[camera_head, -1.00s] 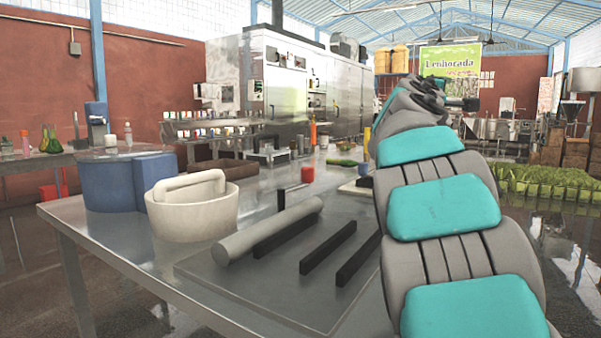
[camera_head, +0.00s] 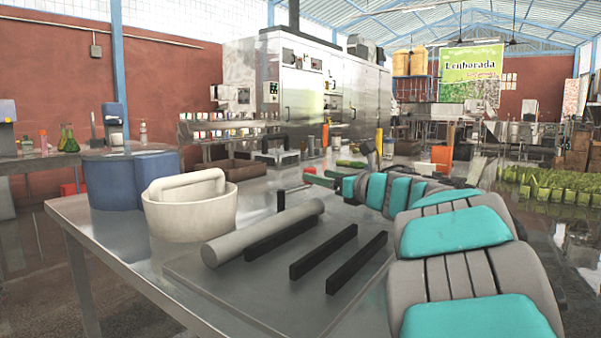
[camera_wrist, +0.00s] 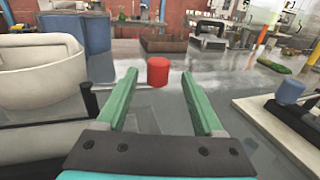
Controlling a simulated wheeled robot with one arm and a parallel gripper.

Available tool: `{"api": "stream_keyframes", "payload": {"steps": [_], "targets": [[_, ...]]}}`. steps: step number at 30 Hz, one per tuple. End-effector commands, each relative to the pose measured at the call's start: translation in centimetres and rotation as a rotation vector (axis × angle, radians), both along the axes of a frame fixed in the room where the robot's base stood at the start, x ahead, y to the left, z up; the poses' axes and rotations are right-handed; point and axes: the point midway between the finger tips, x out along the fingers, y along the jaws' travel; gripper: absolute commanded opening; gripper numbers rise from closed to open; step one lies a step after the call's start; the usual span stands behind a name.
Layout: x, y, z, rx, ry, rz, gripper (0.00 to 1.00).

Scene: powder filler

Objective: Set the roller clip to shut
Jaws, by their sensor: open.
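A red cylinder (camera_wrist: 158,72) stands at the end of a thin metal rod (camera_wrist: 105,88), which comes from the left. In the head view only a bit of the red cylinder (camera_head: 310,170) shows past my fingers. My gripper (camera_wrist: 158,76) is open, its green fingers on either side of the red cylinder in the picture; contact cannot be told. In the head view my gripper (camera_head: 313,178) is above the steel table (camera_head: 150,270). A blue cylinder (camera_wrist: 290,91) on a black piece stands at the right of the wrist view. Which part is the roller clip is unclear.
A grey roller (camera_head: 262,232) and black bars (camera_head: 323,252) lie on a flat plate on the table. A cream bowl-like part (camera_head: 190,210) and a blue tub (camera_head: 125,180) stand at the left. A white board (camera_wrist: 270,120) lies right of my fingers.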

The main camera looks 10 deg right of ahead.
Motion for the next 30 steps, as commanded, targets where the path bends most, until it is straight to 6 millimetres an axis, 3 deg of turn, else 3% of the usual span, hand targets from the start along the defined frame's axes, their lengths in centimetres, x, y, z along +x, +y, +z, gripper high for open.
{"api": "stream_keyframes", "payload": {"steps": [5,18,30], "targets": [[0.9,0.9,0.1,-0.007,-0.004,0.012,0.69],[5.9,3.6,0.1,-0.005,-0.004,0.012,0.69],[6.7,3.9,0.0,-0.006,-0.004,0.007,0.69]]}}
